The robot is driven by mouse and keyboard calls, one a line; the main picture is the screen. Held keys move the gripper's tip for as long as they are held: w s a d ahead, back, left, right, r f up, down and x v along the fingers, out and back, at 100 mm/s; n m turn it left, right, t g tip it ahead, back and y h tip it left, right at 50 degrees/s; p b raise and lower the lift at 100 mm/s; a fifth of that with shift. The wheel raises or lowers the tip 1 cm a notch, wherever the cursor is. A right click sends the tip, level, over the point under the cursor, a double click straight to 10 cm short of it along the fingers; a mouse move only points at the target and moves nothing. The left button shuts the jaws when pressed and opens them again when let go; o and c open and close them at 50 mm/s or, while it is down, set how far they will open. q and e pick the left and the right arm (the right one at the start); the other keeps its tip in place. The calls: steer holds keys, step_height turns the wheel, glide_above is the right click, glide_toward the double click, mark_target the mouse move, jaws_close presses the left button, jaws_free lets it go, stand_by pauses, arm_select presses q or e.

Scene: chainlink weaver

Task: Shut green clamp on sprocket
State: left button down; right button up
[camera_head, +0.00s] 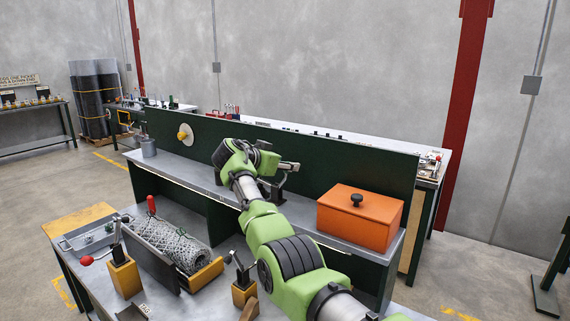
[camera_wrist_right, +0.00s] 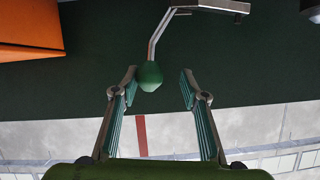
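In the right wrist view, a green handle knob (camera_wrist_right: 148,76) sits on a bent metal lever joined to a metal bar (camera_wrist_right: 215,6). My right gripper (camera_wrist_right: 160,85) is open, with one finger on each side of the knob; a gap shows on both sides, wider on the right. In the head view, my right arm reaches over the shelf, and the gripper (camera_head: 264,160) is beside a metal clamp (camera_head: 287,168); the green knob is hidden there. I cannot make out a sprocket for sure. My left gripper is not in view.
An orange box (camera_head: 360,215) with a black knob stands on the shelf right of the clamp. The dark green back panel (camera_head: 320,165) rises behind. A grey cup (camera_head: 148,147) stands at the shelf's left end. A wire mesh roll (camera_head: 175,245) and other clamps are on the lower bench.

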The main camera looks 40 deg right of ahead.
steer(key=shift+w+a+f, duration=0.1)
steer(key=shift+f, duration=0.25)
stand_by(0.3)
steer(key=shift+a+r, duration=0.1)
steer(key=shift+a, duration=0.15)
steer(key=v, duration=1.5)
stand_by(0.7)
steer(key=shift+a, duration=0.1)
steer(key=v, duration=1.2)
